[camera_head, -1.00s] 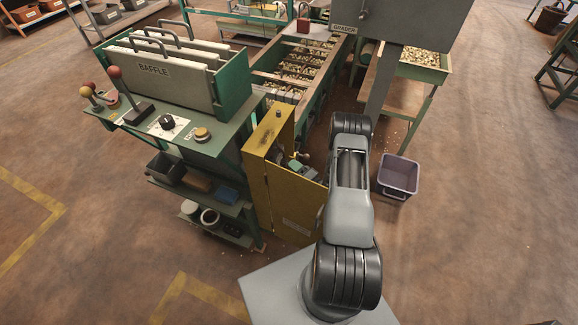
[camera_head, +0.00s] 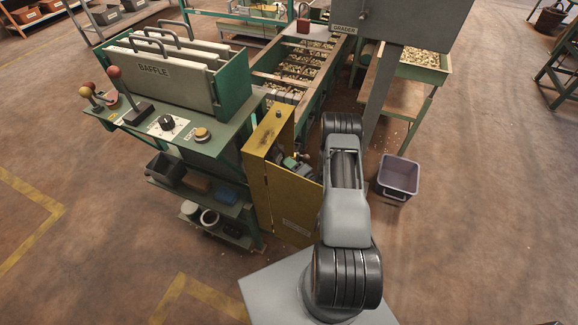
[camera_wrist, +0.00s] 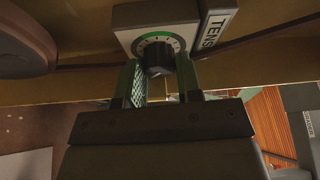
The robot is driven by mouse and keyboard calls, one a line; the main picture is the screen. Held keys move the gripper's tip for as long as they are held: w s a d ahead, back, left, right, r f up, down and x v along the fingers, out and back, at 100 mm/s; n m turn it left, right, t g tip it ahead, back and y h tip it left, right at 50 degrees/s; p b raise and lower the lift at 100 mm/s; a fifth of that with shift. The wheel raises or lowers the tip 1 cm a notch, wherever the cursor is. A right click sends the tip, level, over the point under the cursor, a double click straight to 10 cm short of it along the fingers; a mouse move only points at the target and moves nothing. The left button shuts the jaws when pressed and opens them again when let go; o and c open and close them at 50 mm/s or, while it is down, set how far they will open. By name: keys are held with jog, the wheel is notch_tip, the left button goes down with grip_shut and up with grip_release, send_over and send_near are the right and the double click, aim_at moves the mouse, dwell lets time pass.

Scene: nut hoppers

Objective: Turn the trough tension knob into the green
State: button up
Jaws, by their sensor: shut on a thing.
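The tension knob (camera_wrist: 159,60) is black and round and shows near the top of the wrist view. It sits on a pale square plate with a round dial (camera_wrist: 158,39), which has a green band along its upper side. A label (camera_wrist: 214,25) beside it reads "TENS", the rest cut off. My gripper (camera_wrist: 160,75) has its two green-padded fingers on either side of the knob, shut on it. Where the knob's pointer stands I cannot tell. In the head view I cannot make out the knob or my gripper clearly.
A yellow cabinet (camera_head: 265,150) stands open beside my arm. A green control bench (camera_head: 185,130) with levers and the baffle box is to its left. A grey-purple bin (camera_head: 398,177) stands on the floor at right. A dark cable (camera_wrist: 85,64) runs near the dial.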

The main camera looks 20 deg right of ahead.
jog(key=c, duration=0.3)
jog(key=shift+r+m+g+p, duration=0.15)
jog(key=shift+m+g, duration=0.4)
jog(key=shift+m, duration=0.75)
jog(key=shift+m+g+p, duration=0.15)
jog(key=shift+m+g, duration=0.4)
jog(key=shift+m, duration=0.75)
jog(key=o, duration=0.9)
jog(key=shift+s+d, duration=0.1)
